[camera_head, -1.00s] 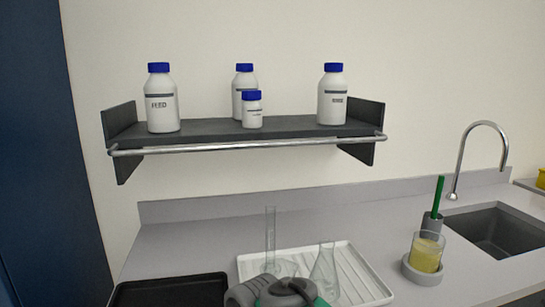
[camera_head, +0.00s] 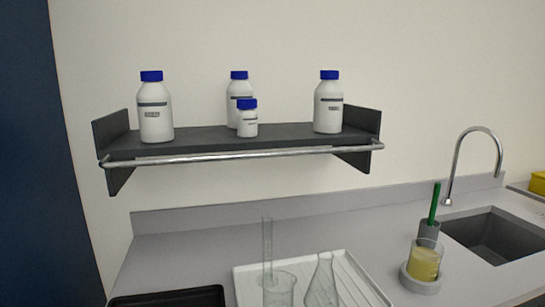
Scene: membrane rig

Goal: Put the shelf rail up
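The shelf rail (camera_head: 235,156) is a thin metal bar along the front of the dark wall shelf (camera_head: 195,138). It runs the shelf's full width, at or slightly below the level of the front edge, with its ends at the side brackets. Several white bottles with blue caps stand upright on the shelf: a large one at the left (camera_head: 155,110), one at the middle back (camera_head: 238,92), a small one in front of it (camera_head: 247,122), and a large one at the right (camera_head: 328,106). My gripper is not in view.
Below, a white ribbed tray (camera_head: 345,275) holds clear glassware, including a flask (camera_head: 322,285). A dark tray (camera_head: 175,299) lies at the left. A beaker of yellow liquid (camera_head: 424,262), a green-handled brush (camera_head: 435,203) and a sink (camera_head: 490,235) are at the right. Space before the rail looks clear.

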